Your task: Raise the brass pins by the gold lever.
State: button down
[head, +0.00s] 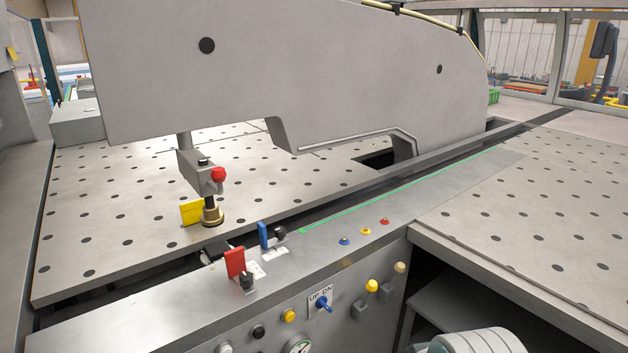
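Two short levers stand on the front face of the grey panel bender. One has a bright yellow knob (371,286); the other, to its right and a little higher, has a duller tan-gold knob (400,268). The duller one looks closest to a gold lever. I see no raised brass pins that I can make out. A brass-coloured round foot (211,217) sits on the perforated table under a clamp with a red knob (218,174). My gripper is not in view; a pale rounded part of my own body shows at the bottom right.
A blue toggle (323,304) on an UP/DN plate and a yellow button (289,316) are left of the levers. Red (235,263) and blue (263,234) tabs stand on the ledge. A perforated side table (480,240) juts out at right, above an open dark shelf.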

aim_at(399, 268)
jog(key=i+l, duration=0.25)
jog(key=i+l+z, duration=0.1)
jog(key=i, duration=0.4)
jog(key=i+l, duration=0.3)
jog(key=i+l+z, duration=0.05)
